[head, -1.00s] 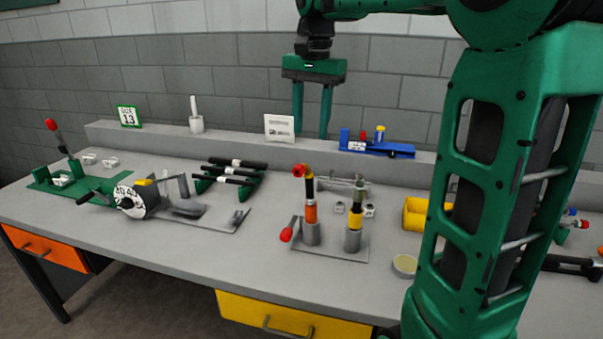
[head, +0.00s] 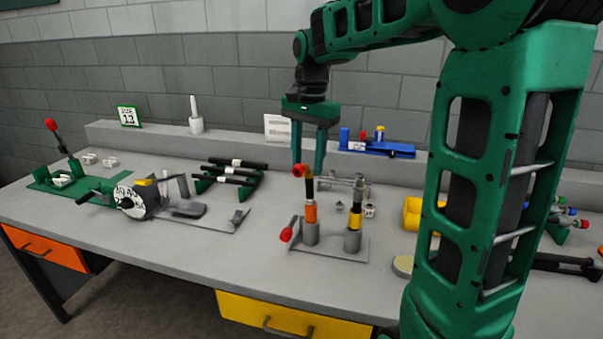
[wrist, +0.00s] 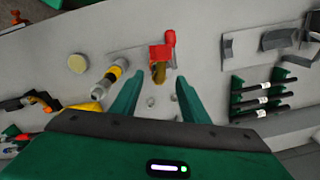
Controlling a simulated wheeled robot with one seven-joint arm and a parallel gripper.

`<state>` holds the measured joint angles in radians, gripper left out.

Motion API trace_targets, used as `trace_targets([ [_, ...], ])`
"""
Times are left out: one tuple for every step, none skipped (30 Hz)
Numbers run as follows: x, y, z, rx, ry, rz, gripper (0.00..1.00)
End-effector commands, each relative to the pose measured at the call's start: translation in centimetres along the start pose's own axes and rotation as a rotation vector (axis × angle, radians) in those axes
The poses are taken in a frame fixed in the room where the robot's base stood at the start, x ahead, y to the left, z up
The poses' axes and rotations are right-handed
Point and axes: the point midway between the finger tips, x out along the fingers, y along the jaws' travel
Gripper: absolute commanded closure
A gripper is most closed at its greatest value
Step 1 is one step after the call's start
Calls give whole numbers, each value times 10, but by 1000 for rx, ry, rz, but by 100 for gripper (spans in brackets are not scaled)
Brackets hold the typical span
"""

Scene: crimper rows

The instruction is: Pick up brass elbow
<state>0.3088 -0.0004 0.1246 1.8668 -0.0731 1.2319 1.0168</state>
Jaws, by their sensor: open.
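The brass elbow (head: 307,171), with a red end, sits on top of an upright tool with a black neck and orange handle (head: 311,214). That tool stands in a grey holder on a small grey plate (head: 330,250). In the wrist view the elbow (wrist: 158,74) shows just ahead of and between the fingers, with its red part beyond it. My gripper (head: 308,161) is open and empty, fingers pointing down, close to the elbow. I cannot tell whether a finger touches it.
A yellow-handled tool (head: 352,232) stands beside it on the same plate, and a red ball-ended lever (head: 286,234) sticks out in front. Black-handled tools lie on a green rack (head: 228,176) to the left. A raised ledge (head: 240,143) runs behind.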

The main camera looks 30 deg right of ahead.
Motion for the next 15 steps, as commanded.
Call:
trace_targets([
  [7,1,0,1,-1,1,59],
  [10,1,0,1,-1,1,59],
  [13,1,0,0,-1,1,59],
  [15,0,0,0,0,0,59],
  [16,0,0,0,0,0,59],
  [18,0,0,0,0,-1,59],
  [18,0,0,0,0,-1,59],
  [19,0,0,0,1,-1,59],
  [18,0,0,0,1,-1,59],
  [18,0,0,0,1,-1,59],
  [18,0,0,0,1,-1,59],
  [18,0,0,0,1,-1,59],
  [18,0,0,0,1,-1,61],
  [18,0,0,0,1,-1,68],
  [18,0,0,0,1,-1,78],
])
